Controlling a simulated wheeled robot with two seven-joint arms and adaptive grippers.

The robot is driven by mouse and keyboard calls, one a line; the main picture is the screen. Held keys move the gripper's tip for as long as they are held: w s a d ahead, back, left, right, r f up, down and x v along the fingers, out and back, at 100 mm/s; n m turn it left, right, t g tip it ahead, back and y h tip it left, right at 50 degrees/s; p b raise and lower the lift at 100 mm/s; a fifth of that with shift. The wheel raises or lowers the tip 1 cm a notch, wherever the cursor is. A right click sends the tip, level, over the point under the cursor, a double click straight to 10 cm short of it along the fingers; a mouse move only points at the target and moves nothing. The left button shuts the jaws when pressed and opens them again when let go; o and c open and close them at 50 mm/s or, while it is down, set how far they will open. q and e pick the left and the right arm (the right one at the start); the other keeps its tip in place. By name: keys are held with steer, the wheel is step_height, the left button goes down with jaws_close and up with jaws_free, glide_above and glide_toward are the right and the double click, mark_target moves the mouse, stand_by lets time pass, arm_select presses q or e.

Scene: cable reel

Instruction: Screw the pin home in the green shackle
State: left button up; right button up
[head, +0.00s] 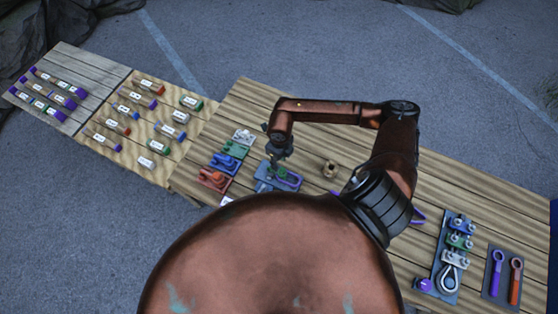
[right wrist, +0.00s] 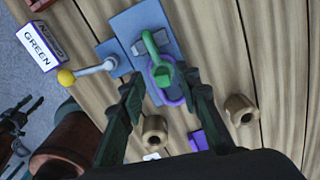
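The green shackle (right wrist: 158,62) stands on a blue-grey plate (right wrist: 128,22), with a purple ring (right wrist: 172,98) around its lower part. It also shows small in the head view (head: 281,171), partly under my right gripper (head: 281,156). In the right wrist view, the two dark fingers of my right gripper (right wrist: 160,84) are wide apart, one on each side of the shackle and ring. Nothing is seen clamped between them. I cannot make out a separate pin or its thread. My left gripper cannot be made out clearly; a dark mechanism shows at the wrist view's left edge.
A grey lever with a yellow ball (right wrist: 66,78) and a GREEN label block (right wrist: 39,46) sit beside the plate. Brass-coloured nuts (right wrist: 240,109) lie nearby. Red (head: 213,180) and blue (head: 223,163) shackles stand left. A plate with fittings (head: 450,270) is at right.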

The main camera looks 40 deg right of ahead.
mark_target(282, 169)
steer(key=shift+s+d+f+b, duration=0.1)
steer(key=shift+s+f+b, duration=0.2)
steer(key=shift+f+b, duration=0.35)
steer(key=shift+s+d+f+b, duration=0.1)
steer(key=shift+s+f+b, duration=0.3)
steer(key=shift+f, duration=0.4)
steer(key=shift+s+d+f+b, duration=0.1)
steer(key=shift+s+f+b, duration=0.1)
steer(key=shift+f+b, duration=0.45)
jaws_close()
